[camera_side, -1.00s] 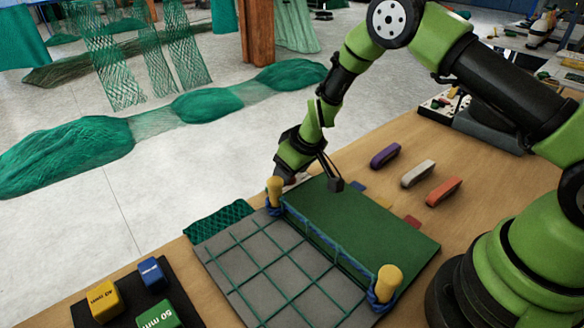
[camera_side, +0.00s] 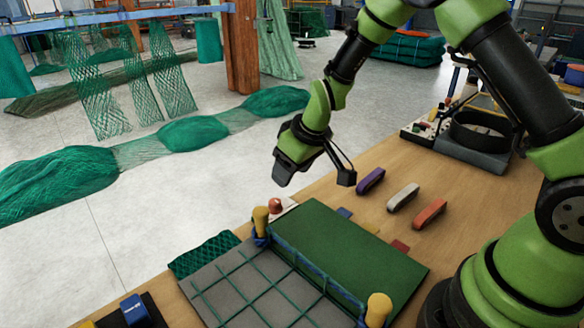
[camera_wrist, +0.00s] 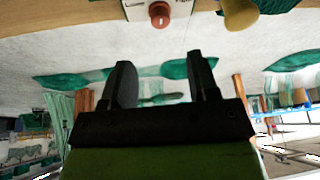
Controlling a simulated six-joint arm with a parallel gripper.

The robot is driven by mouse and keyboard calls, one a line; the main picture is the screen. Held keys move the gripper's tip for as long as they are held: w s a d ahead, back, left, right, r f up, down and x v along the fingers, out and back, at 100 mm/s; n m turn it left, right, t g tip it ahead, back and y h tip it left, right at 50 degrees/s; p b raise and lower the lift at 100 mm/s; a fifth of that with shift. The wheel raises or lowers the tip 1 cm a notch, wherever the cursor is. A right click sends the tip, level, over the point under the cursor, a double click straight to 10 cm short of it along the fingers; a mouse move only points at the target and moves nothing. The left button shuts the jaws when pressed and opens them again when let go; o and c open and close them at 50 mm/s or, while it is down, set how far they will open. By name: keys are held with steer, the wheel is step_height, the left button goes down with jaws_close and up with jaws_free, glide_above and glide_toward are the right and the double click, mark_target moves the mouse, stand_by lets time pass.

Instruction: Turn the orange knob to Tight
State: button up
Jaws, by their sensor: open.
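A small orange-red knob (camera_side: 275,205) stands on a white plate (camera_side: 287,206) at the far edge of the table, just behind a yellow-topped post (camera_side: 261,220). In the wrist view the knob (camera_wrist: 160,14) is at the top edge, with a pale mark on its face. Lettering on the plate cannot be read. My gripper (camera_side: 284,174) is above the knob, apart from it. The wrist view shows its two black fingers (camera_wrist: 160,70) spread with nothing between them; the knob lies beyond the fingertips.
A grey board (camera_side: 235,283) with green netting and a green panel (camera_side: 340,250) lie in front of the knob. A second yellow-topped post (camera_side: 378,308) is nearer. Purple (camera_side: 371,181), white (camera_side: 403,197) and orange (camera_side: 430,213) pieces lie to the right.

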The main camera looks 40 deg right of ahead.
mark_target(275, 201)
steer(key=shift+w, duration=0.1)
steer(key=w+n+g, duration=0.1)
steer(key=w+a+n, duration=0.1)
steer(key=n, duration=0.1)
steer(key=w+a+n+g, duration=0.1)
steer(key=n, duration=0.1)
steer(key=shift+w+f+g, duration=0.15)
steer(key=shift+g, duration=0.15)
steer(key=shift+w+d+n+g, duration=0.15)
steer(key=shift+w+n+g, duration=0.1)
steer(key=shift+n+g, duration=0.2)
steer(key=shift+n+g+h, duration=0.45)
steer(key=shift+n+h, duration=0.05)
steer(key=shift+n, duration=0.15)
steer(key=f, duration=0.9)
steer(key=shift+w+d, duration=0.2)
steer(key=shift+d, duration=0.15)
steer(key=c, duration=0.9)
